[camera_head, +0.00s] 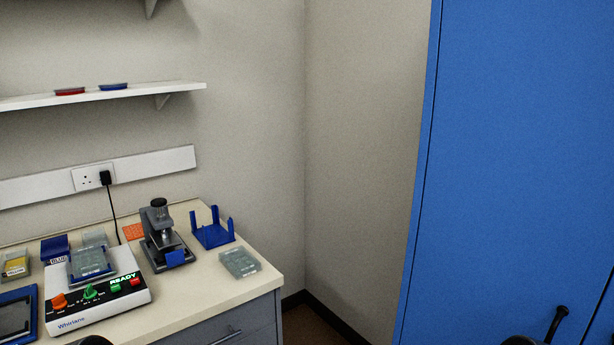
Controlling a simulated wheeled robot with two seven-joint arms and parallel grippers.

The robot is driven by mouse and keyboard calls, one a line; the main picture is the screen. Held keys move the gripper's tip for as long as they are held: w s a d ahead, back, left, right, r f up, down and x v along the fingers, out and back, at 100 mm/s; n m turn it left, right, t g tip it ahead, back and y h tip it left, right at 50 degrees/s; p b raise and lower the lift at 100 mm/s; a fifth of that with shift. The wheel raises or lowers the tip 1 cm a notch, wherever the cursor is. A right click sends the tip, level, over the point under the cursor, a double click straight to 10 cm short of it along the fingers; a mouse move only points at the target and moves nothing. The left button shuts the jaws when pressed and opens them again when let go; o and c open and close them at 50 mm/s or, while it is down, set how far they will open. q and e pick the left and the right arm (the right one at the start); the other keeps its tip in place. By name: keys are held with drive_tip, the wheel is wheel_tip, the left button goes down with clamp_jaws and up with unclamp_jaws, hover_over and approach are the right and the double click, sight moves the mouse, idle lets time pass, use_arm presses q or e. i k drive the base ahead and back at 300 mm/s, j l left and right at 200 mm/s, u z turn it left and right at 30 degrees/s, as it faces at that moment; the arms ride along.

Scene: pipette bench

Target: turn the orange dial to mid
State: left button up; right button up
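The orange dial (59,301) is a small knob at the left of the front panel of a white and black device (98,306) marked "Whirlane". The device stands on the bench at the lower left. The dial's setting is too small to read. A green dial (89,292) sits to its right, and a lit display (123,278) beyond it reads "READY". Only dark rounded shapes, probably parts of my arms, show at the bottom edge, at lower left and lower right; nothing touches the dial.
A clear plate in a blue holder (90,263) sits on the device. A microscope (163,236), blue rack (212,230) and clear box (240,263) stand to the right. A dark-screened tablet (16,318) lies left. A blue cupboard (510,150) fills the right side.

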sight(59, 302)
drive_tip(key=k+u, duration=0.1)
drive_tip(key=u, duration=1.15)
drive_tip(key=i+j+u, duration=0.45)
drive_tip(key=j+u, duration=0.2)
